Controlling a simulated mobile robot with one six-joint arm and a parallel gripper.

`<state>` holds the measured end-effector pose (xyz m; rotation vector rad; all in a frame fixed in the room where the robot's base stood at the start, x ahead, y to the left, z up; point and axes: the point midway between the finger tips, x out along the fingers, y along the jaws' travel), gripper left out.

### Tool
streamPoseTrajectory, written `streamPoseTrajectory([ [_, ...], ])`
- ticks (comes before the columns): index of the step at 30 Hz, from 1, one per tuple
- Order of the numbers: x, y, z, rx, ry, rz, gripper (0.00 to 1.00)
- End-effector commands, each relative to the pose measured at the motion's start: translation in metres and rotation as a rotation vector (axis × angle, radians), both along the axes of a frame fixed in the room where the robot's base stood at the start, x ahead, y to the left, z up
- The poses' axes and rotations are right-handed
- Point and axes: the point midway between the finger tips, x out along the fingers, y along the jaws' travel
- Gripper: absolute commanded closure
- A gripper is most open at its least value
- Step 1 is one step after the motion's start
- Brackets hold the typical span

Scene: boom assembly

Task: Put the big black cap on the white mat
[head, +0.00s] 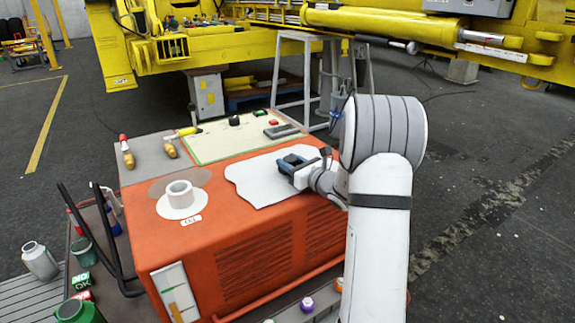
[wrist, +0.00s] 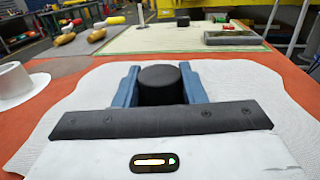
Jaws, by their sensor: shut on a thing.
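The big black cap (wrist: 163,85) is a dark round cylinder, upright between the blue fingers of my gripper (wrist: 160,72) in the wrist view. My gripper is shut on it. The white mat (wrist: 240,85) spreads below and around the cap. I cannot tell whether the cap's base touches it, because my gripper body hides the base. In the head view my gripper (head: 288,161) is low over the right part of the white mat (head: 252,184), on top of the orange cabinet (head: 215,212). The cap is mostly hidden there.
A white ring on a round white base (head: 172,208) stands left of the mat. Behind it, a pale board (head: 225,140) holds a small black cap (head: 234,120), a red piece and a dark tray (head: 281,131). Yellow-handled tools lie at the back left.

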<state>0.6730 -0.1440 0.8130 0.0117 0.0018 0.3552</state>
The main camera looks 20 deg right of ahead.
Motion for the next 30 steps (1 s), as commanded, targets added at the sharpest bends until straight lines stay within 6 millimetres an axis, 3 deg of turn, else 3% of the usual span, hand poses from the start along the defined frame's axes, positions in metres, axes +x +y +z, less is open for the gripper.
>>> streamPoseTrajectory([
  [8, 0.000, -0.001, -0.003, -0.001, 0.000, -0.001, 0.89],
  [9, 0.000, -0.001, -0.001, 0.000, 0.000, -0.001, 0.60],
  [16, 0.000, -0.001, -0.001, 0.000, 0.001, -0.002, 0.41],
  [26, -0.002, -0.002, 0.003, 0.000, 0.001, -0.003, 0.41],
  [30, -0.022, -0.011, 0.002, 0.000, 0.002, -0.006, 0.41],
])
